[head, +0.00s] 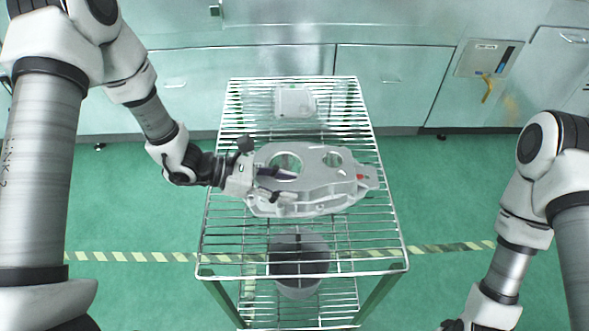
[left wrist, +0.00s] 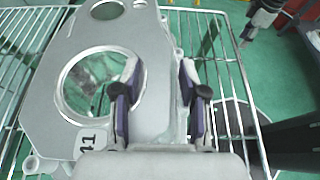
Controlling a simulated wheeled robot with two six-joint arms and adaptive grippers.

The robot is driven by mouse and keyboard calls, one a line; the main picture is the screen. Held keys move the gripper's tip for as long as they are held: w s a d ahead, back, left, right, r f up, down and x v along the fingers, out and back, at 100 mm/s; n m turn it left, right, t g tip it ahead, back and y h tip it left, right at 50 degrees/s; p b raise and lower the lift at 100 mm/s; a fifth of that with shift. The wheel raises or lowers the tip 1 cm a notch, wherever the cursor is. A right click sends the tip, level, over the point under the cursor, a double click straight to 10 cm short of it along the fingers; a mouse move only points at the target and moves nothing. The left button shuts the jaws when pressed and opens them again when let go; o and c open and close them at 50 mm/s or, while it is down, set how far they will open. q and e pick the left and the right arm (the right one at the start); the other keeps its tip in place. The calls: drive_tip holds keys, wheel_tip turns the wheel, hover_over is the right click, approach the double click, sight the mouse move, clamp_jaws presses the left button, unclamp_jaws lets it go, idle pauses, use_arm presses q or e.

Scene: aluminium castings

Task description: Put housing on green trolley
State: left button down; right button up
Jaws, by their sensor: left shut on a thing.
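The housing (head: 325,185) is a flat grey aluminium casting with round holes, lying level over the top wire shelf of the green-legged trolley (head: 303,274). I cannot tell whether it touches the wires. My left gripper (head: 270,184) is shut on its left part. In the left wrist view, the gripper (left wrist: 160,80) has one finger in the large hole of the housing (left wrist: 45,75) and one outside its edge, with the wall between them. My right gripper is mostly cut off at the bottom edge of the head view; its fingers are unclear.
A pale box (head: 295,102) shows through the wires at the back, and a round grey container (head: 300,268) through the front part. The shelf's front wires are bare. Metal cabinets (head: 280,62) stand behind the trolley. Green floor is free on both sides.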

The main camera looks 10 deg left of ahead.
use_arm(q)
wheel_tip(320, 180, down, 2)
drive_tip(key=shift+w, duration=0.15)
drive_tip(key=c, duration=0.6)
unclamp_jaws()
drive_tip(key=shift+a+r, duration=0.15)
drive_tip(key=shift+a, duration=0.1)
drive_tip(key=p+v, duration=0.1)
drive_tip(key=v, duration=1)
drive_tip(key=shift+s+a, duration=0.15)
drive_tip(key=shift+s, duration=0.05)
